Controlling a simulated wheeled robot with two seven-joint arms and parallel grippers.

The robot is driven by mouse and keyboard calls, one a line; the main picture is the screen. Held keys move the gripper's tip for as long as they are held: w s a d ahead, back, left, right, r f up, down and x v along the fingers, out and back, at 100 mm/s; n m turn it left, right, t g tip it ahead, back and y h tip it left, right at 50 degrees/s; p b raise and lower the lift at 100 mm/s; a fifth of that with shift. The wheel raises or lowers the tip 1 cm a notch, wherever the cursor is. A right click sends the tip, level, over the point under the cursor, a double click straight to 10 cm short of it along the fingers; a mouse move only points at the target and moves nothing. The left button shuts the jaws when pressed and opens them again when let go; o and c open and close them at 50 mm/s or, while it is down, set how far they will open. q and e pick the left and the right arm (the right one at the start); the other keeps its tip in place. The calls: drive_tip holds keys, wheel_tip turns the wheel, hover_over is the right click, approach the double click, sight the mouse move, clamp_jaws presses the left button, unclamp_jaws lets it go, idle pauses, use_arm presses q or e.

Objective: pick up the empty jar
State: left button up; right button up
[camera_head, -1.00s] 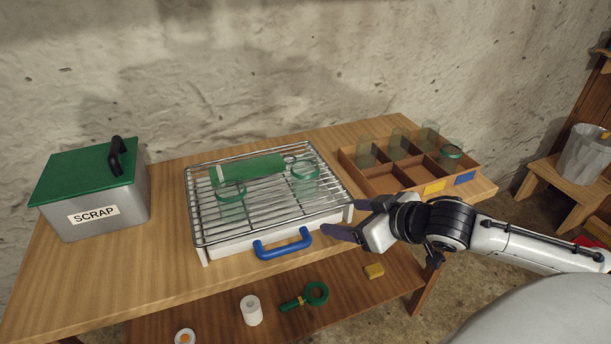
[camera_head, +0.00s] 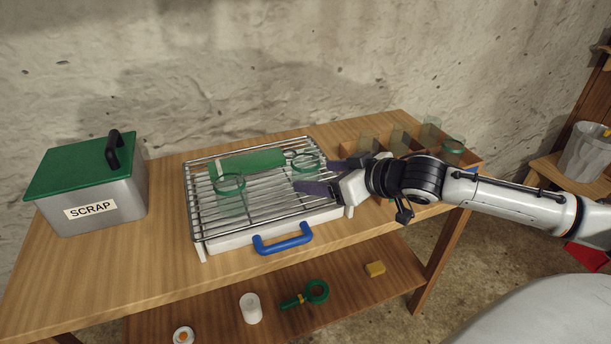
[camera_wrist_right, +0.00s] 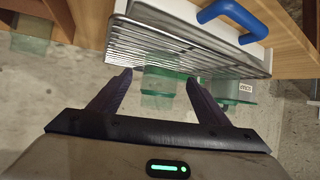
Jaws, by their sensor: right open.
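Two clear, green-rimmed jars stand on the wire rack (camera_head: 265,205). The left jar (camera_head: 230,200) is near the rack's left middle. The right jar (camera_head: 302,163) is near its back right, partly hidden by my right gripper (camera_head: 314,175). That gripper is open, its dark fingers reaching in from the right toward the right jar. In the right wrist view, a jar (camera_wrist_right: 160,88) shows between the open fingers (camera_wrist_right: 158,78), with another jar (camera_wrist_right: 232,92) beyond the right-hand finger. I see no contents in either rack jar. My left gripper is not in view.
The divided wooden crate (camera_head: 468,162) holding several jars stands at the right, partly behind my arm. A grey scrap bin (camera_head: 125,190) stands left. The rack tray has a blue handle (camera_head: 283,240).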

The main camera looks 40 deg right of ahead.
sight(305, 173)
drive_tip(key=shift+x, duration=2.75)
drive_tip(key=shift+w+r, duration=0.1)
drive_tip(key=shift+r, duration=0.15)
drive_tip(key=c, duration=1.3)
